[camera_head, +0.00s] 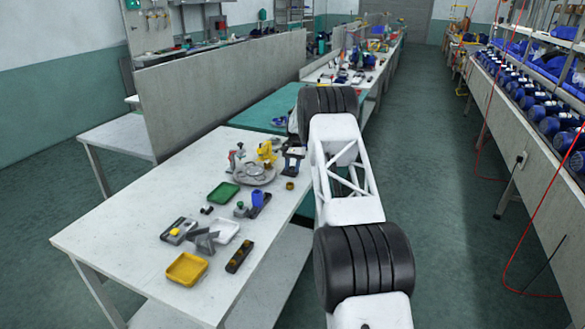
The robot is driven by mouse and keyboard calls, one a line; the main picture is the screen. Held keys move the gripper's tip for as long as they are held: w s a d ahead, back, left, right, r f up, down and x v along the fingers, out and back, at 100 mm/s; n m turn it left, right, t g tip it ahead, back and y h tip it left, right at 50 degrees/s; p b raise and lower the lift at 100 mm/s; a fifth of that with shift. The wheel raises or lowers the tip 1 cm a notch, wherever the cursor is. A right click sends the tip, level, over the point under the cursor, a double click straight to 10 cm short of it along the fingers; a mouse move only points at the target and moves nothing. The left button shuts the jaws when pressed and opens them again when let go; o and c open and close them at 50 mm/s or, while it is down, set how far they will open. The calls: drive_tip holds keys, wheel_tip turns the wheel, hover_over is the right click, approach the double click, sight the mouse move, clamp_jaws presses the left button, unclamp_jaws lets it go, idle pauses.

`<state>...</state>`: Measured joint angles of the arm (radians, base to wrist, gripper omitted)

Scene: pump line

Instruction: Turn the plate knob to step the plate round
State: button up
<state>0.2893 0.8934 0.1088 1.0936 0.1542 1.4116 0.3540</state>
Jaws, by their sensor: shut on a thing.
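The round grey plate (254,173) lies flat on the pale workbench, with round grey parts on it. A yellow fixture (267,151) stands at its back edge and a grey-and-red fixture (236,158) at its back left. My gripper (289,174) is small and dark in this view, pointing down just right of the plate, below my white wrist. It is shut on the plate knob, which is too small and covered to make out.
A green tray (223,192), a white tray (226,230) and a yellow tray (187,269) lie nearer on the workbench (120,228). A blue part (257,199) stands in a dark holder. A small brass ring (290,186) lies near the right edge. The bench's left front is clear.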

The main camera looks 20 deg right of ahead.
drive_tip(key=n+h, duration=0.1)
drive_tip(key=n, duration=0.2)
drive_tip(key=shift+n+g, duration=0.3)
drive_tip(key=shift+n, duration=0.1)
drive_tip(key=shift+n+h, duration=1)
drive_tip(key=shift+n, duration=1)
drive_tip(key=o, duration=0.9)
drive_tip(key=shift+a, duration=0.1)
drive_tip(key=shift+r, duration=0.1)
drive_tip(key=v, duration=0.7)
drive_tip(key=shift+w+r, duration=0.25)
drive_tip(key=shift+w, duration=0.05)
drive_tip(key=shift+r, duration=0.1)
